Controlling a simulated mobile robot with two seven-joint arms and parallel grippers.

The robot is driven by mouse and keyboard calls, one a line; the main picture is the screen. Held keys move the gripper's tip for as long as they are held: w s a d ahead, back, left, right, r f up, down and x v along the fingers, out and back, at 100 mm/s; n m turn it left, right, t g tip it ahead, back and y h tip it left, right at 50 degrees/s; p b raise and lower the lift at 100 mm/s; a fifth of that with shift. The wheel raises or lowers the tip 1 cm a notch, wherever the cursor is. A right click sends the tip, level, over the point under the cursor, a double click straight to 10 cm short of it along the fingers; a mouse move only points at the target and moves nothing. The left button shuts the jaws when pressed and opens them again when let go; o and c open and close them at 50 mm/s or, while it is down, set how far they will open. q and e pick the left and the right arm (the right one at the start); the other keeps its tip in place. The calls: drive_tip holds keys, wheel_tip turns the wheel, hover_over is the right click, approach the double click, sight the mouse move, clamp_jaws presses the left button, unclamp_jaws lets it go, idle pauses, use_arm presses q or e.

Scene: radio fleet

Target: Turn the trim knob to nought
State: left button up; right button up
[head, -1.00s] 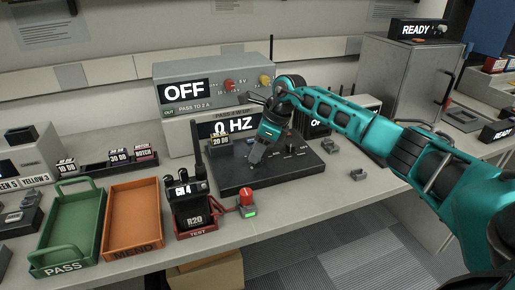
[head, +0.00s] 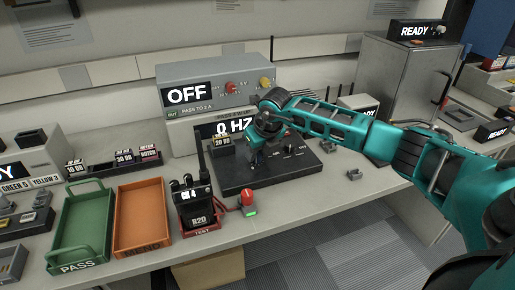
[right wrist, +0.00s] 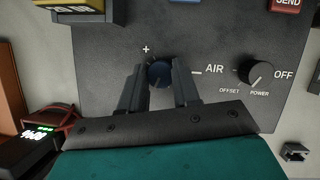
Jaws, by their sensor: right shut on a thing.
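The trim knob (right wrist: 159,73) is a small dark blue knob on the black test panel (right wrist: 205,55), with a plus mark at its upper left and a dash to its right. My right gripper (right wrist: 160,85) is shut on this knob, one finger on each side. In the head view my right gripper (head: 262,145) points down at the panel (head: 240,182) and hides the knob. The display (head: 232,130) behind reads 0 HZ. My left gripper is not in view.
A second knob (right wrist: 257,74), marked OFFSET, POWER and OFF, sits close to the right. A radio (head: 192,205) stands in a red test cradle, beside a red lamp (head: 247,197). Green (head: 57,240) and orange (head: 117,225) trays stand at left.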

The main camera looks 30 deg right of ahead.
drive_tip(key=shift+m+h, duration=0.4)
drive_tip(key=shift+m, duration=0.4)
drive_tip(key=o, duration=1.1)
drive_tip(key=shift+c, duration=0.2)
drive_tip(key=d+v, duration=0.1)
drive_tip(key=v, duration=1.2)
drive_tip(key=shift+a+p, duration=0.3)
drive_tip(key=shift+a, duration=0.2)
